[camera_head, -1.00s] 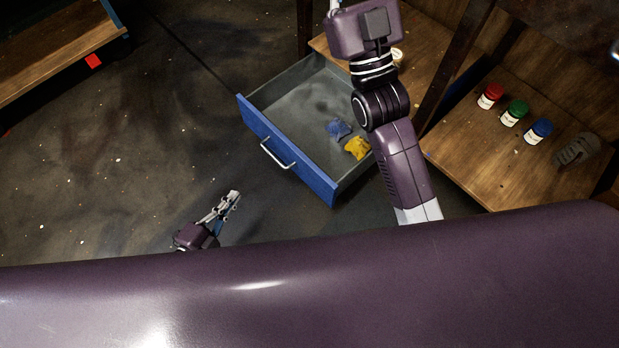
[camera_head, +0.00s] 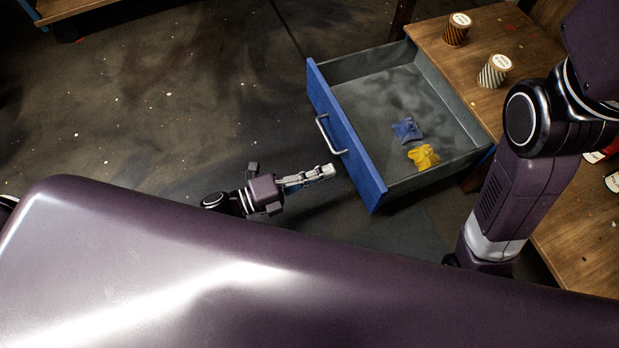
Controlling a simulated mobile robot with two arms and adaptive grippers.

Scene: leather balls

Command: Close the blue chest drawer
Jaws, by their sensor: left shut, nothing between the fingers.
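The blue chest drawer (camera_head: 343,133) is pulled open, with its blue front and metal bar handle (camera_head: 331,135) facing left. A blue beanbag-like object (camera_head: 407,130) and a yellow one (camera_head: 424,156) lie on its grey floor. My left gripper (camera_head: 331,172) is shut and empty. In the picture it is just left of the drawer front's near end, below the handle; I cannot tell whether it touches. My right arm shows at the right, but its gripper is out of view.
A wooden surface (camera_head: 480,38) with two striped cups, one brown (camera_head: 456,29) and one silver (camera_head: 493,71), stands beyond the drawer. Another wooden surface (camera_head: 578,232) is at the right. The dark floor (camera_head: 170,110) left of the drawer is mostly clear.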

